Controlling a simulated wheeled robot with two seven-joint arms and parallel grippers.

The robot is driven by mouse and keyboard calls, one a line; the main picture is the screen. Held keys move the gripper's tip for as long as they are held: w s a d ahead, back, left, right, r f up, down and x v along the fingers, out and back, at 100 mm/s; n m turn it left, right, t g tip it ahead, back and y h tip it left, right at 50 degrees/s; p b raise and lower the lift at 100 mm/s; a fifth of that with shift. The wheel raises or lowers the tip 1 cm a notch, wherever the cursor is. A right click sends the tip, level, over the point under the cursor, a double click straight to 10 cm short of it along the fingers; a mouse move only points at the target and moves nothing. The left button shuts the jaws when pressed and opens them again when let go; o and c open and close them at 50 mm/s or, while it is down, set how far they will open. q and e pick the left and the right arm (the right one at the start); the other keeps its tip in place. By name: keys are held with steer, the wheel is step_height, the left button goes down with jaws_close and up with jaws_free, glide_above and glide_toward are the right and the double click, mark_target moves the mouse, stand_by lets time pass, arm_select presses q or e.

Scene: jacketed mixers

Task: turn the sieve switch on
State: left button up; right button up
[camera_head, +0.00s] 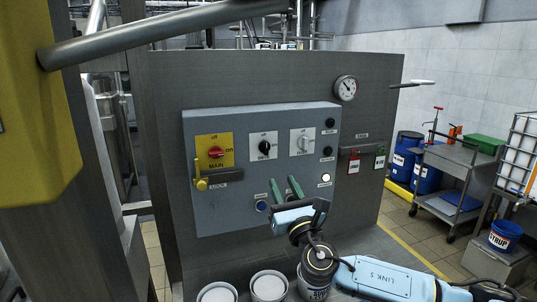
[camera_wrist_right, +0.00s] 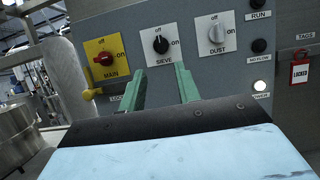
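The sieve switch (camera_head: 264,146) is a black knob on a white plate on the grey control box (camera_head: 235,210). It also shows in the right wrist view (camera_wrist_right: 160,44), marked off at the top and on at the right; its knob stands roughly upright, toward off. My right gripper (camera_head: 284,184) is open, its two green fingers apart with nothing between them. In the right wrist view the fingers (camera_wrist_right: 159,72) point up at the panel, tips just below the sieve switch and apart from it in the picture. My left gripper is not in view.
The red main switch (camera_head: 215,153) is left of the sieve switch, with a yellow lock lever (camera_head: 201,183) below. The pale dust switch (camera_head: 303,142) is to the right. A lit white lamp (camera_head: 326,178) and red tag (camera_head: 354,163) are farther right. White-topped tubs (camera_head: 268,287) stand below the box.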

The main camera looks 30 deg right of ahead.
mark_target(267, 149)
steer(key=p+x, duration=0.2)
steer(key=x, duration=1)
steer(key=shift+w+d+p, duration=0.1)
steer(key=shift+w+p, duration=0.15)
steer(key=shift+p, duration=0.05)
jaws_close()
